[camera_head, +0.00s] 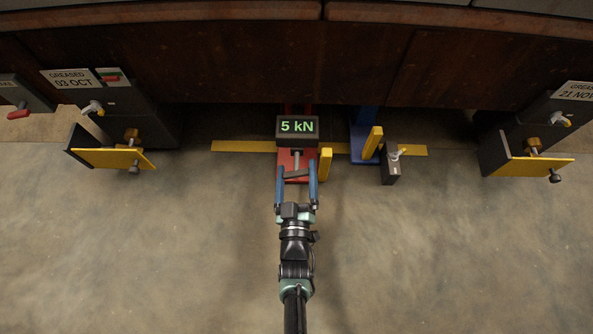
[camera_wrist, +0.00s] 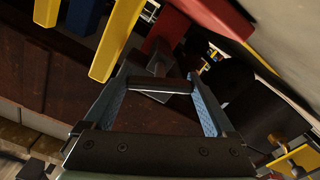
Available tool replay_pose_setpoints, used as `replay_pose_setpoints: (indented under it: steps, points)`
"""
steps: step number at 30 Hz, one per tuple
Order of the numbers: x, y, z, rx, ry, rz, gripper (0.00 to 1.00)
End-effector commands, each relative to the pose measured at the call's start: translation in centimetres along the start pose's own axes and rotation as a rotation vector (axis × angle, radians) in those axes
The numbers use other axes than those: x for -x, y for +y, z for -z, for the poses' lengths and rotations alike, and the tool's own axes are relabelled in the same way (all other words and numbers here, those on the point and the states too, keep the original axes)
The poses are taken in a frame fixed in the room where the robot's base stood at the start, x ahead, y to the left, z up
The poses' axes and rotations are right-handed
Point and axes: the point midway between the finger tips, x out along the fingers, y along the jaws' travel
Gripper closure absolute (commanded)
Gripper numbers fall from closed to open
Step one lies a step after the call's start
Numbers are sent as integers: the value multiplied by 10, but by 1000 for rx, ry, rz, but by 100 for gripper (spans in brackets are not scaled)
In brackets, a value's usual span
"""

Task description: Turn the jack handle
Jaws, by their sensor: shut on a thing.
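The red jack (camera_head: 284,160) stands low at the middle of the head view, under a dark box with a green "5 kN" display (camera_head: 298,127). A short grey shaft comes out of its front toward me. The jack handle (camera_head: 297,174) is a dark crossbar at that shaft's end, slightly tilted. My gripper (camera_head: 296,168) has its two blue fingers on either side of the crossbar, holding it by its ends. In the wrist view the handle (camera_wrist: 162,86) spans the space between the fingers, with the red jack body (camera_wrist: 165,28) beyond.
A yellow bar (camera_head: 325,164) stands just right of the red jack. Further right are a blue jack (camera_head: 361,150) and a dark box (camera_head: 390,166) with a pale lever. Dark housings with yellow plates (camera_head: 112,158) flank both sides. The concrete floor in front is clear.

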Motion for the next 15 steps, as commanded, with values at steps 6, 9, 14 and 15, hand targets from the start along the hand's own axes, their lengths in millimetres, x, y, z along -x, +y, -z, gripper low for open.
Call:
replay_pose_setpoints:
  steps: [6, 9, 14, 15]
  points:
    - [0, 1, -1, -215, 0, -2, 66]
    - [0, 0, 0, -297, 0, -1, 66]
    - [0, 0, -1, -361, 0, -1, 66]
    - [1, 0, -1, -365, 0, -1, 66]
